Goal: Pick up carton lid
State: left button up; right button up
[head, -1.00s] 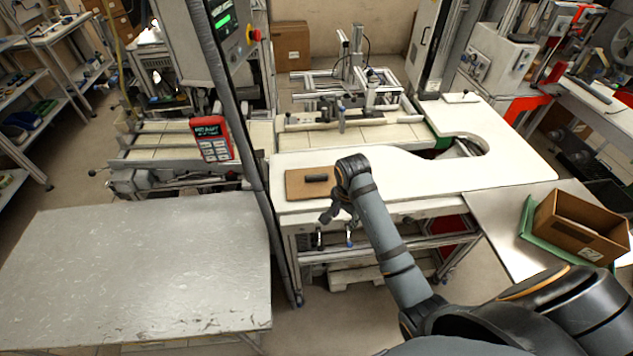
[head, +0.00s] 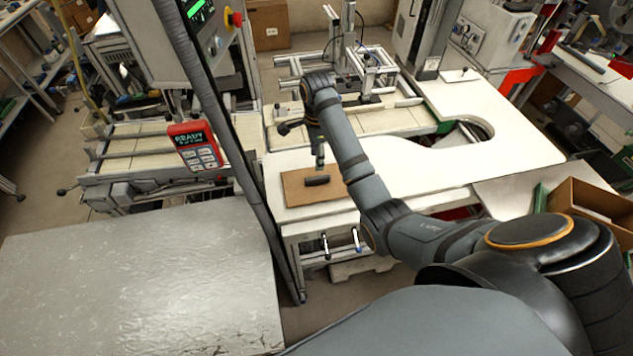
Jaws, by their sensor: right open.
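A flat brown square panel that looks like the carton lid (head: 295,192) lies on the front left part of the white worktable. A short dark cylinder (head: 316,181) sits on its top, like a handle. My right gripper (head: 303,146) is open and empty, over the table beyond the panel's far edge. One finger points left and the other points down toward the panel; I cannot tell the exact height. My left gripper is not in view.
An open brown carton (head: 590,212) stands at the right edge. A red handheld device (head: 195,146) and a slanting grey post (head: 235,150) are left of the panel. The worktable (head: 420,160) is clear to the right. A bare metal table (head: 130,280) fills the lower left.

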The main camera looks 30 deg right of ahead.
aim_at(315, 177)
notch_tip(315, 177, down, 4)
jog(key=b, duration=0.3)
jog(key=shift+w+f+b, duration=0.35)
jog(key=shift+f+b, duration=0.2)
jog(key=shift+f, duration=0.1)
jog(key=shift+w+f, duration=0.15)
jog(key=shift+f, duration=0.15)
notch_tip(315, 177, down, 5)
jog(key=b, duration=0.5)
jog(key=shift+a+r, duration=0.1)
jog(key=shift+r, duration=0.2)
jog(key=shift+c, duration=2.6)
grip_shut()
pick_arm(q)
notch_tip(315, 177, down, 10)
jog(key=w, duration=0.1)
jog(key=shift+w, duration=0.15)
